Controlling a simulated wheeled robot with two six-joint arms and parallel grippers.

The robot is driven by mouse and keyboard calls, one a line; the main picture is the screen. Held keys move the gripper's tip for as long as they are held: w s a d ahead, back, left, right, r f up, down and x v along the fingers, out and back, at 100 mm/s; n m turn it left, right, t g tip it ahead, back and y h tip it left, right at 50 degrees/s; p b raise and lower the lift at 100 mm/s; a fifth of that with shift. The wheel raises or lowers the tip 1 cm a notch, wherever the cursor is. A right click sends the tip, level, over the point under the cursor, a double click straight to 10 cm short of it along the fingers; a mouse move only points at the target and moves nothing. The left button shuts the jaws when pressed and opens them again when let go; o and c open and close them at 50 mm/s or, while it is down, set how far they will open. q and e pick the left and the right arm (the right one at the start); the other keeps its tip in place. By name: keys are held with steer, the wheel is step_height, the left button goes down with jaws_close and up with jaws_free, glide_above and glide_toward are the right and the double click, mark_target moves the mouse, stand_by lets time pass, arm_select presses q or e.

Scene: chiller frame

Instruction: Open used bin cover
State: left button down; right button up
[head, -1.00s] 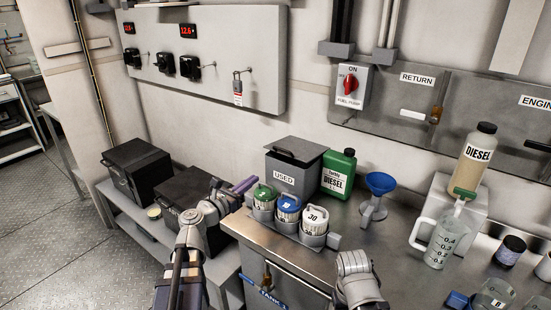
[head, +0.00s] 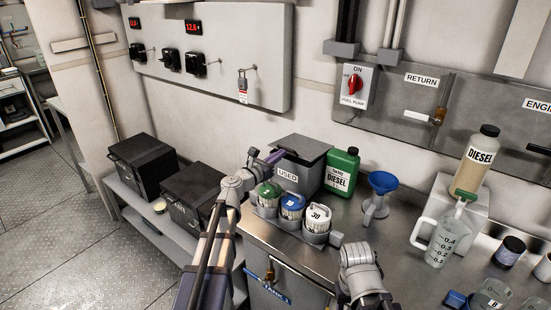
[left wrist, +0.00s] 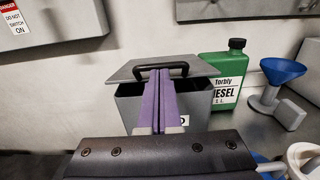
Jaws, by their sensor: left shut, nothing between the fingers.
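The grey used bin (head: 313,176), labelled USED, stands on the steel bench against the wall; it also shows in the left wrist view (left wrist: 128,110). Its flat grey cover (head: 312,147) lies over the top. A black loop handle (left wrist: 182,66) stands on the cover. My left gripper (head: 276,156) is shut and empty at the cover's left front side. In the left wrist view its purple fingers (left wrist: 158,73) overlap the handle and hide part of the bin; I cannot tell whether they touch the handle. My right arm's lower links show, but its gripper does not.
A rack of green, blue and white-lidded containers (head: 290,206) stands in front of the bin, close to my left wrist. A green Diesel bottle (head: 341,173) and a blue funnel (head: 381,183) stand to the right. Black boxes (head: 143,164) sit on a low shelf at left.

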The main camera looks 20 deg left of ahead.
arm_select(q)
steer(key=shift+w+d+r+p, duration=0.1)
steer(key=shift+w+r+p, duration=0.05)
steer(key=shift+r+p, duration=0.4)
stand_by(0.6)
steer(key=w+d+r+g+y+p, duration=0.1)
steer(key=w+r+p, duration=0.6)
steer(key=p, duration=0.7)
steer(key=w+d+r+g+y+p, duration=0.1)
steer(key=w+d+r+g+p, duration=0.3)
steer(key=w+r+p, duration=0.4)
steer(key=shift+w+d+r+g+p, duration=0.4)
steer(key=shift+r+p, duration=0.45)
steer(key=shift+p, duration=2.25)
steer(key=shift+s+a, duration=0.15)
steer(key=shift+s, duration=0.05)
